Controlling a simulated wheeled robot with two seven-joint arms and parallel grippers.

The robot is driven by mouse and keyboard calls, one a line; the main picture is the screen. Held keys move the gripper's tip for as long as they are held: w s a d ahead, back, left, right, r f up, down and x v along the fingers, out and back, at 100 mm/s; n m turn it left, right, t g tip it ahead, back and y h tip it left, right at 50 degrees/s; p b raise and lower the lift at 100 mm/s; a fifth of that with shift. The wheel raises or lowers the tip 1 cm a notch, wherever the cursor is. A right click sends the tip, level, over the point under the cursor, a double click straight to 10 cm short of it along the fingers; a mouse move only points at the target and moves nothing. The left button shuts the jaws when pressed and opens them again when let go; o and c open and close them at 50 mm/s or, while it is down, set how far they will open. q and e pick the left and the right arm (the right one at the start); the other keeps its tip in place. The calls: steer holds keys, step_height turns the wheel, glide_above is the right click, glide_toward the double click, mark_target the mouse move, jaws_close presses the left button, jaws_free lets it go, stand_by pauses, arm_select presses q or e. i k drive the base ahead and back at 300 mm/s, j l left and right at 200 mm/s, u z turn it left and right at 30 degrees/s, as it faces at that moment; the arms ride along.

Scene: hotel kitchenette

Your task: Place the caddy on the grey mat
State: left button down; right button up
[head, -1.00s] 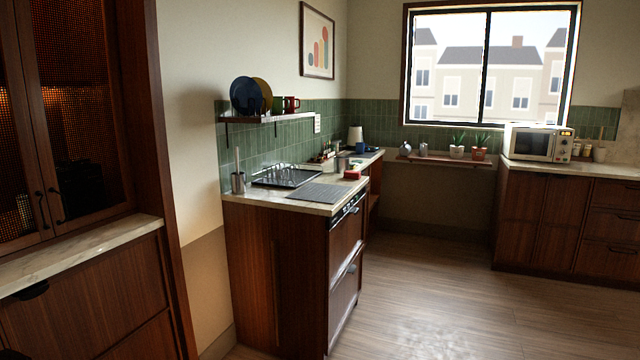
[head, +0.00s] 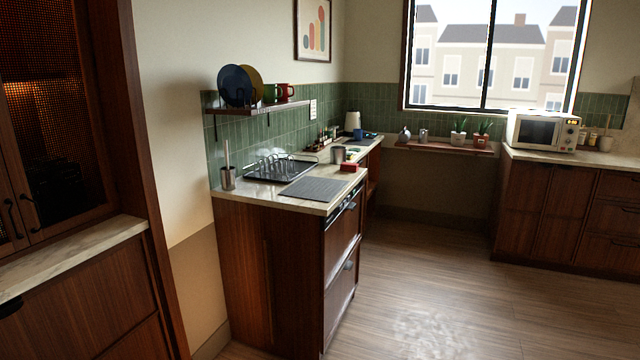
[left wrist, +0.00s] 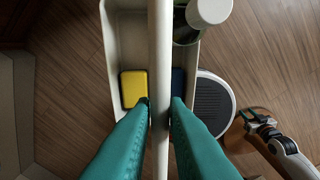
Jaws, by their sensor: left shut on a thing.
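The caddy (left wrist: 112,50) is a cream open box with a pale bar handle (left wrist: 160,60) across its middle, seen from above in the left wrist view. My left gripper (left wrist: 160,102) has teal fingers shut on that handle, and the caddy hangs over the wooden floor. In the caddy are a yellow sponge (left wrist: 133,88), a dark blue item (left wrist: 178,82) partly hidden by a finger, and a bottle with a white cap (left wrist: 208,10). The grey mat (head: 315,189) lies bare on the near counter in the head view. Neither gripper shows in the head view.
On the counter, a dish rack on a dark tray (head: 282,168) stands left of the mat, a metal brush holder (head: 228,178) at the left edge, and a red item (head: 350,167) behind the mat. A shelf (head: 258,108) hangs above. The floor (head: 430,285) to the right is clear.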

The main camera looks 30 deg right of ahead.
mark_target(315, 187)
steer(key=i+l, duration=1.2)
steer(key=i+l+z, duration=0.15)
steer(key=i+l, duration=1.05)
steer(key=i, duration=0.05)
